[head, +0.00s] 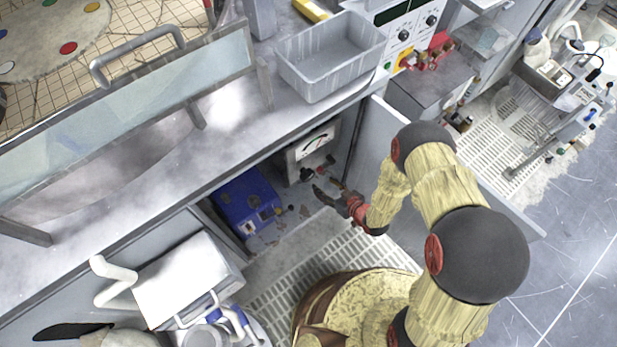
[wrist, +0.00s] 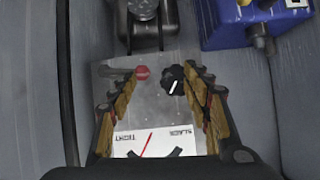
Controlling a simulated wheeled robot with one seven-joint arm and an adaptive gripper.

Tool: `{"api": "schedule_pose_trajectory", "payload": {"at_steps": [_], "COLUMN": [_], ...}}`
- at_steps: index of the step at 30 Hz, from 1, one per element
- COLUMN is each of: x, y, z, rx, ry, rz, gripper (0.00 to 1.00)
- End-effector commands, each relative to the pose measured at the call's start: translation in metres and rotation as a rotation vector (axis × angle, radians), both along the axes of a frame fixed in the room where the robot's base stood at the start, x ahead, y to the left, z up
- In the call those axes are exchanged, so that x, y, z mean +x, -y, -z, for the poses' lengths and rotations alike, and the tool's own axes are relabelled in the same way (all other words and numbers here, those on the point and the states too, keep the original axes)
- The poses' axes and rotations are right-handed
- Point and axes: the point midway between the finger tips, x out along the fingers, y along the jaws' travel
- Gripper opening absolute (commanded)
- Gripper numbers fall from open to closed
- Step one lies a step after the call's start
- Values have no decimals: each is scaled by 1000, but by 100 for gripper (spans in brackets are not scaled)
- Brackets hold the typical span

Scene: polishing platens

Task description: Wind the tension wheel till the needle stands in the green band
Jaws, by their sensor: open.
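The tension gauge (head: 315,143) is on a grey box inside the open cabinet under the bench. In the wrist view its white dial (wrist: 150,143) appears upside down, with TIGHT at left, SLACK at right and a slanted red needle nearer the TIGHT side. Its lower part is hidden by my gripper's body. The needle's place against the green band is too small to tell. A dark round wheel (wrist: 173,80) with a white mark sits on the box face, beside a red-knobbed lever (wrist: 142,72). My gripper (wrist: 160,75) is open around this area, the wheel nearer its right finger.
A blue box (head: 246,200) stands left of the gauge; it also shows in the wrist view (wrist: 250,22). A grey tray (head: 330,88) sits on the bench above.

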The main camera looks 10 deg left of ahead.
Motion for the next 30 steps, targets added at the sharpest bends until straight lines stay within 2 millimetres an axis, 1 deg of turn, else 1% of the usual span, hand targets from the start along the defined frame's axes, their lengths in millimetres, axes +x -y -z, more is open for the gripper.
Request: {"api": "schedule_pose_trajectory", "payload": {"at_steps": [1,4,8,11,18,21,24,30], "x": [-6,-12,-10,-5,16,23,28,32], "y": [-6,-15,-22,-31,-58,-66,-73,-76], "z": [-1,-8,-12,-7,8,12,15,16], "rx": [40,101,135,137,136,136,135,136], "ry": [22,61,85,87,85,85,85,84], "rz": [-11,-26,-33,-35,-35,-33,-33,-31], "gripper": [49,49,49,49,49,49,49,49]}}
